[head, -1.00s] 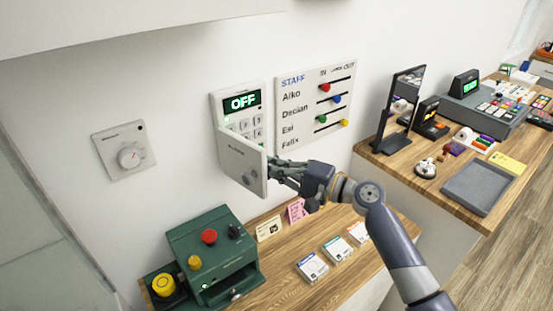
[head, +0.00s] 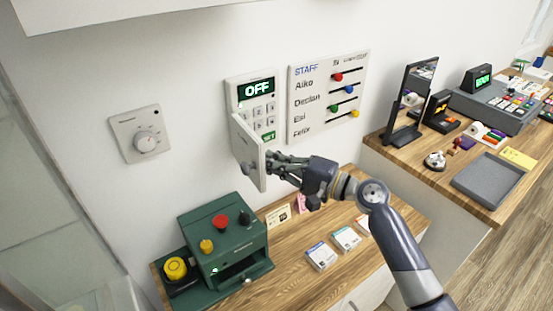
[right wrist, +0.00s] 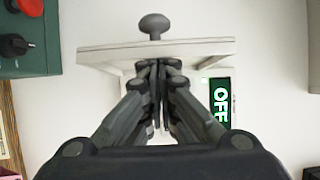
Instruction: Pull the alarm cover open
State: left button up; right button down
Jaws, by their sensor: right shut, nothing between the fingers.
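My left gripper is not in view.
A staff board (head: 328,98) hangs right of the panel and a dial (head: 146,143) left of it. A green box with buttons (head: 225,250) stands on the wooden counter below, near small cards (head: 321,256). A black framed stand (head: 408,100) is farther right.

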aim_at(263, 170)
jog(key=shift+s+a, duration=0.55)
jog(key=shift+a, duration=0.2)
jog(key=shift+s+a, duration=0.5)
jog(key=shift+a, duration=0.2)
jog(key=shift+w, duration=0.1)
